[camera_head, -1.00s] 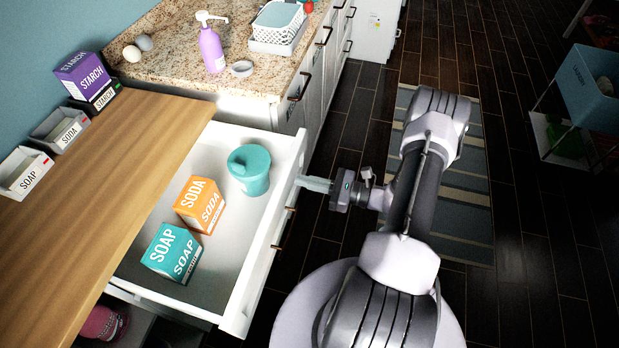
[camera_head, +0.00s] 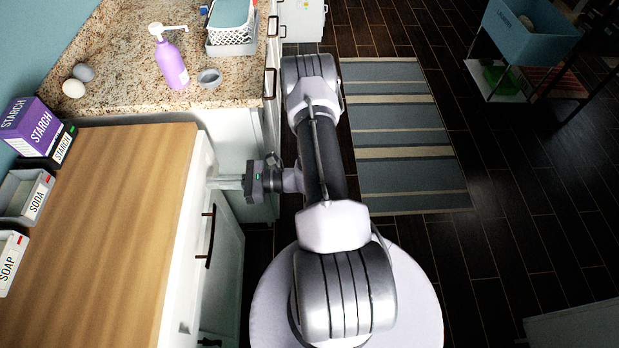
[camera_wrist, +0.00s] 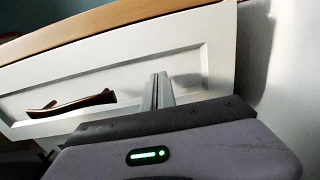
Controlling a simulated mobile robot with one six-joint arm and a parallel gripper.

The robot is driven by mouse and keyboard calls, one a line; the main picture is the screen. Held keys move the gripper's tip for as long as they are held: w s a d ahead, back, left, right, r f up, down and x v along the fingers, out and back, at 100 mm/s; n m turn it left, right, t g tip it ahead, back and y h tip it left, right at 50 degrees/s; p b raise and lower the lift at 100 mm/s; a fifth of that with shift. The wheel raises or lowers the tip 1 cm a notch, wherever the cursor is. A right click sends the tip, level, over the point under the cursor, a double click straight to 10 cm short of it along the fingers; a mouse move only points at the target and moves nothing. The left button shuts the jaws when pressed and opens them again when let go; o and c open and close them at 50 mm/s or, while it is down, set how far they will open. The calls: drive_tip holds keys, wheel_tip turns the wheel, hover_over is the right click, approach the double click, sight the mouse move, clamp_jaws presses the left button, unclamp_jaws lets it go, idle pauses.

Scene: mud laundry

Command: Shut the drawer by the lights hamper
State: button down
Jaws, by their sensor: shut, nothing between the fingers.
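The white drawer front (camera_head: 188,262) stands at the wooden counter's edge, and no drawer interior shows. Its dark handle (camera_head: 210,237) faces right. In the wrist view the drawer front (camera_wrist: 130,75) fills the middle, close under the wooden edge, with its handle (camera_wrist: 72,103) to the left. My gripper (camera_head: 213,183) is shut and empty, its fingertips at the far end of the drawer front. In the wrist view my gripper (camera_wrist: 161,80) points at the panel right of the handle and seems to touch it. No lights label is readable.
The wooden counter (camera_head: 115,215) holds starch, soda and soap boxes along the wall. A granite counter (camera_head: 120,55) beyond holds a purple pump bottle (camera_head: 170,62) and a basket (camera_head: 231,28). A blue bin (camera_head: 528,35) stands far right. Dark floor and a striped rug (camera_head: 405,140) lie right.

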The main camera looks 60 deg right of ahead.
sight(204, 182)
drive_tip(key=x, duration=0.3)
drive_tip(key=shift+w+a, duration=0.2)
drive_tip(key=shift+a, duration=0.05)
drive_tip(key=shift+w+r, duration=0.1)
drive_tip(key=shift+r, duration=0.1)
drive_tip(key=shift+d, duration=0.1)
